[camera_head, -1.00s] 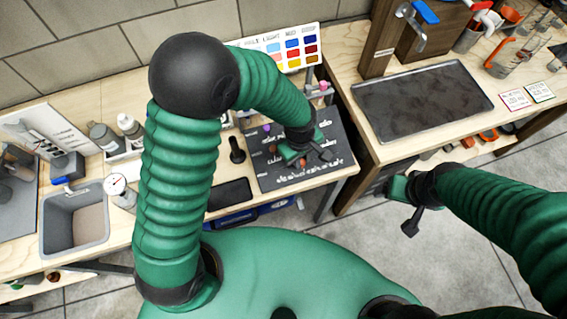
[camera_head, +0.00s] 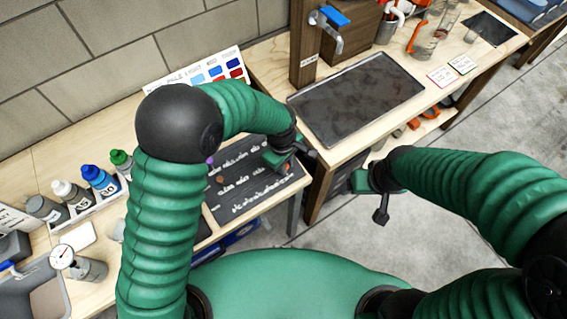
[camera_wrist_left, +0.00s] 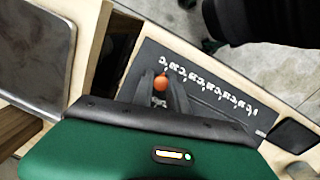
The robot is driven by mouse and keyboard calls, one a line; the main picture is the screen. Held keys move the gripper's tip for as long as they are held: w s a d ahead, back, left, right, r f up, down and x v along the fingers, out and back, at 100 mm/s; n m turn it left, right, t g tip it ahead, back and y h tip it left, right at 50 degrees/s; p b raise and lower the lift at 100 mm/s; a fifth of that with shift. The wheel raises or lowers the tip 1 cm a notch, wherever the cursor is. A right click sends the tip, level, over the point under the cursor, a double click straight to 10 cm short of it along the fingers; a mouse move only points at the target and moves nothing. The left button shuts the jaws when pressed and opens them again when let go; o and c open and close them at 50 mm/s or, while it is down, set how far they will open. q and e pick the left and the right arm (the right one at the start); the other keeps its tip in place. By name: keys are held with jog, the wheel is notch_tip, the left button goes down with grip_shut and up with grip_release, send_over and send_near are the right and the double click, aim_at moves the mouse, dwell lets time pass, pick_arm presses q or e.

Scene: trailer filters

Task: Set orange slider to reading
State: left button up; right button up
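A dark slider board (camera_head: 247,203) with rows of white markings and small coloured knobs lies on the wooden bench. In the left wrist view, an orange knob (camera_wrist_left: 161,83) shows on the board (camera_wrist_left: 205,83), between the tips of my left gripper (camera_wrist_left: 160,88). The two dark fingers look spread, with a gap around the knob; contact cannot be told. In the head view, my left gripper (camera_head: 283,157) is low over the board's right part and hides some of it. My right gripper (camera_head: 372,193) hangs over the floor, away from the board; its opening is unclear.
A dark metal tray (camera_head: 357,100) lies on the bench to the right. A colour chart (camera_head: 205,70) stands behind the board. Several bottles (camera_head: 100,180) and a round gauge (camera_head: 62,257) stand at left. The floor (camera_head: 450,140) at right is clear.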

pick_arm(q)
jog(key=o, duration=0.4)
jog(key=shift+w+d+r, duration=0.1)
jog(key=shift+d, duration=0.3)
jog(key=shift+a, duration=0.2)
jog(key=shift+a+r, duration=0.1)
jog(key=shift+r, duration=0.1)
notch_tip(320, 180, up, 16)
jog(key=s, duration=0.1)
jog(key=shift+a+r+p, duration=0.15)
jog(key=shift+a+p, duration=0.15)
jog(key=s+a+f+m+t, duration=0.1)
jog(key=s+a+f+m, duration=0.2)
jog(key=a, duration=0.6)
jog(key=s+a+f+m+t, duration=0.1)
jog(key=s+a+f+m, duration=0.3)
jog(key=a, duration=0.5)
jog(key=s+m, duration=0.2)
jog(key=s, duration=0.1)
jog(key=shift+s+a+m+y, duration=0.25)
jog(key=shift+a+m+y, duration=0.05)
jog(key=shift+a+y, duration=0.1)
